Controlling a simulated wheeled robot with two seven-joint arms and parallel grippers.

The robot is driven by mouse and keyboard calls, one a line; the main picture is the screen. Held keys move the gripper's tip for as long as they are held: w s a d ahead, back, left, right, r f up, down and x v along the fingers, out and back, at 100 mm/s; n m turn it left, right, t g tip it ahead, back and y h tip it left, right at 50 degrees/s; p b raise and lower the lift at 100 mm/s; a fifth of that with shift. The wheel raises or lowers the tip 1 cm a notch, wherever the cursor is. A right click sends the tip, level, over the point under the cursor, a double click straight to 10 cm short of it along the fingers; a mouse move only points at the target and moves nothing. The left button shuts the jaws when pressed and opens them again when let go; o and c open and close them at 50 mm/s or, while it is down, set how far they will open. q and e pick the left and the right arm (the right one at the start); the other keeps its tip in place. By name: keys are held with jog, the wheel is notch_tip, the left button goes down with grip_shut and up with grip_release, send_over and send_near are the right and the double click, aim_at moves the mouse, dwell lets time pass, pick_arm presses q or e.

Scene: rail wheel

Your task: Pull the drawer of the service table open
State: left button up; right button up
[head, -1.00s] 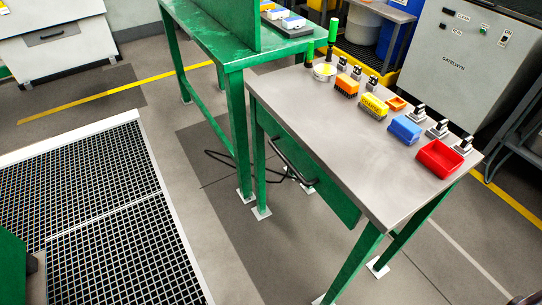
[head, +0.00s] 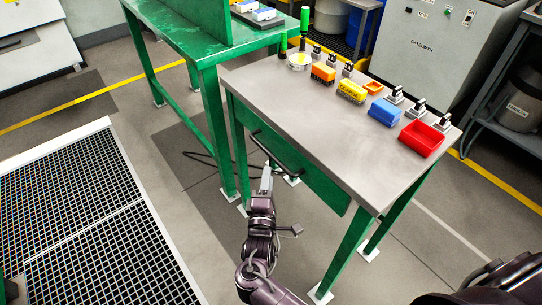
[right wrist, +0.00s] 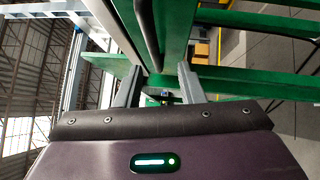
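The service table (head: 330,120) has a grey top and green legs. Its green drawer front (head: 318,183) sits under the top's near left side and looks shut. A dark bar handle (head: 275,152) runs along that front. My right gripper (head: 267,170) is just below the handle, near its middle. In the right wrist view, the fingers of my right gripper (right wrist: 159,76) are apart with nothing held between them. The handle (right wrist: 148,32) shows ahead of the gap, beside the green drawer front (right wrist: 177,30). Contact with the handle cannot be told. My left gripper is out of view.
Red (head: 422,138), blue (head: 385,110) and yellow (head: 352,91) bins stand along the table's far side. A green workbench (head: 180,45) stands close on the left. A dark cable (head: 205,160) lies below. Floor left of the table is open, with a metal grating (head: 80,210).

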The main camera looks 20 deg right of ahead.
aim_at(271, 154)
jog(key=x, duration=0.8)
jog(key=shift+s+r, duration=0.15)
jog(key=shift+r, duration=0.2)
grip_shut()
